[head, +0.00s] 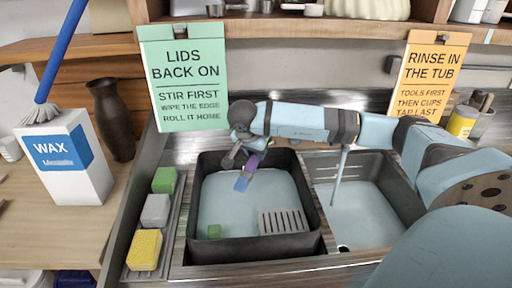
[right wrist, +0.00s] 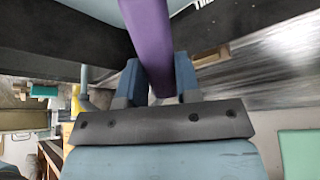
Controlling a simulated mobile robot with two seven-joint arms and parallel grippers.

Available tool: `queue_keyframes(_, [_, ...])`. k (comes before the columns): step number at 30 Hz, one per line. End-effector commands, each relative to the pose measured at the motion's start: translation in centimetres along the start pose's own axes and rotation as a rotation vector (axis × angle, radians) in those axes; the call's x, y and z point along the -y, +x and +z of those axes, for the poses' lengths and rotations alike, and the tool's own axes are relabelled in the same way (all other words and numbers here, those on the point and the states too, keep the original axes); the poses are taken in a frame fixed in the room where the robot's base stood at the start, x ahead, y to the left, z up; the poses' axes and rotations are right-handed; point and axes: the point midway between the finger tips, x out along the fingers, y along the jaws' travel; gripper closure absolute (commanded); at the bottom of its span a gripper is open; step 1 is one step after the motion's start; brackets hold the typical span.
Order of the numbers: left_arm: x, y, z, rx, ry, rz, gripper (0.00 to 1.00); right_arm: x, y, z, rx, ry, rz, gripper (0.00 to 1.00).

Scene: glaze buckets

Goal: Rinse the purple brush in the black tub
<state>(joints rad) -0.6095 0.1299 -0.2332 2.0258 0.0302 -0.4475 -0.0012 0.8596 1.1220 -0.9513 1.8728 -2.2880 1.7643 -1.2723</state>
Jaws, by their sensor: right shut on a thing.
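The black tub (head: 305,238) sits in the left part of the sink and holds pale blue water. The purple brush (head: 252,160) is in my right gripper (head: 243,156), over the far part of the tub. Its lower end, bluish and purple, points down toward the water; I cannot tell whether it touches. In the right wrist view the purple handle (right wrist: 148,35) runs between both fingers of my right gripper (right wrist: 158,80), which is shut on it. The brush's far end is outside that view. My left gripper is not in view.
Green, grey and yellow sponges (head: 145,250) line a tray to the left. A tap (head: 341,170) stands over the right basin. A wax box (head: 68,160) and brown vase (head: 110,120) stand left.

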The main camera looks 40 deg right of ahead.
Motion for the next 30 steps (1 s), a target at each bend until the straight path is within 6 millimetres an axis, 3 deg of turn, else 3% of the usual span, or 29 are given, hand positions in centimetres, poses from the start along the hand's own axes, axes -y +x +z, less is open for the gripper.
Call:
queue_keyframes(18, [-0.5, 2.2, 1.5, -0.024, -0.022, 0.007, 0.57, 0.0, 7.1, 3.5, 0.001, 0.000, 0.001, 1.00])
queue_keyframes(30, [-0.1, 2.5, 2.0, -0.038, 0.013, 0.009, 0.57, 0.0, 9.7, 4.7, 0.001, 0.000, -0.001, 1.00])
